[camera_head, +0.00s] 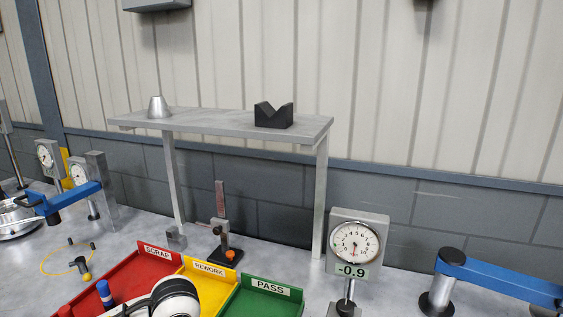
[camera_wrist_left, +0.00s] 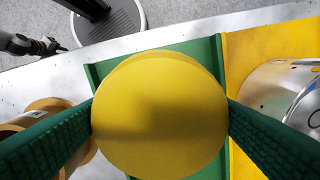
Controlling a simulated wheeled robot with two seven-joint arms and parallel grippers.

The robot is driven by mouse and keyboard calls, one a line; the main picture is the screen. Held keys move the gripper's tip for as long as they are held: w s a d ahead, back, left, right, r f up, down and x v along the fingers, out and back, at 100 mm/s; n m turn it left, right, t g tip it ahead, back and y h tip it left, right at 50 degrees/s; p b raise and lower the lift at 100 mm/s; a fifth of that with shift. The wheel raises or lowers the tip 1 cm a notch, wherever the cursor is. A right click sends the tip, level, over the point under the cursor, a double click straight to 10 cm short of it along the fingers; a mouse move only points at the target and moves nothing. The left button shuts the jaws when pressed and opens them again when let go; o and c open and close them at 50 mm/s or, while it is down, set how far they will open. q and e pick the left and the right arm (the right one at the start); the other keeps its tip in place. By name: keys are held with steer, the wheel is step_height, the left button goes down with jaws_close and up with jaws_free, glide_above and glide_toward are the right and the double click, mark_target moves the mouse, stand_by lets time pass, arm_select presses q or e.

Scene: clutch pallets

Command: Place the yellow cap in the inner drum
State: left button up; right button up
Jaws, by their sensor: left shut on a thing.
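The yellow cap (camera_wrist_left: 160,115) is a wide round disc that fills the middle of the left wrist view. My left gripper (camera_wrist_left: 160,120) is shut on it, with one green ribbed finger against each side. The cap is held over the green tray (camera_wrist_left: 208,52). A silver drum-like part (camera_wrist_left: 283,92) with small holes shows over the yellow tray at the right, cut by the edge. I cannot tell whether it is the inner drum. My right gripper (camera_wrist_left: 50,46) appears small and dark at the upper left; its jaws are unclear. Neither gripper shows in the head view.
Red SCRAP (camera_head: 125,275), yellow REWORK (camera_head: 215,285) and green PASS (camera_head: 262,300) trays stand side by side. A dial gauge reading -0.9 (camera_head: 356,243) and a blue-armed fixture (camera_head: 495,278) are to the right. A raised shelf (camera_head: 215,122) stands behind. A tan flanged part (camera_wrist_left: 45,115) lies beside the green tray.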

arm_select(q)
steer(key=m, duration=0.2)
steer(key=s+m, duration=0.1)
steer(key=m, duration=0.2)
steer(key=a+m, duration=0.1)
steer(key=m, duration=0.1)
steer(key=shift+s+r+m, duration=0.15)
steer(key=shift+m, duration=0.15)
steer(key=m, duration=0.2)
steer(key=s+m, duration=0.1)
steer(key=m, duration=0.1)
steer(key=a+m, duration=0.1)
steer(key=m, duration=0.2)
steer(key=shift+s+r, duration=0.1)
steer(key=shift+s, duration=0.05)
steer(key=s+m, duration=0.1)
steer(key=m, duration=0.4)
steer(key=a+m, duration=0.1)
steer(key=m, duration=0.4)
steer(key=s+m, duration=0.1)
steer(key=m, duration=0.4)
steer(key=shift+s+a+r+b, duration=0.25)
steer(key=shift+s+a+b, duration=0.05)
steer(key=shift+s+b, duration=0.1)
steer(key=shift+w, duration=0.1)
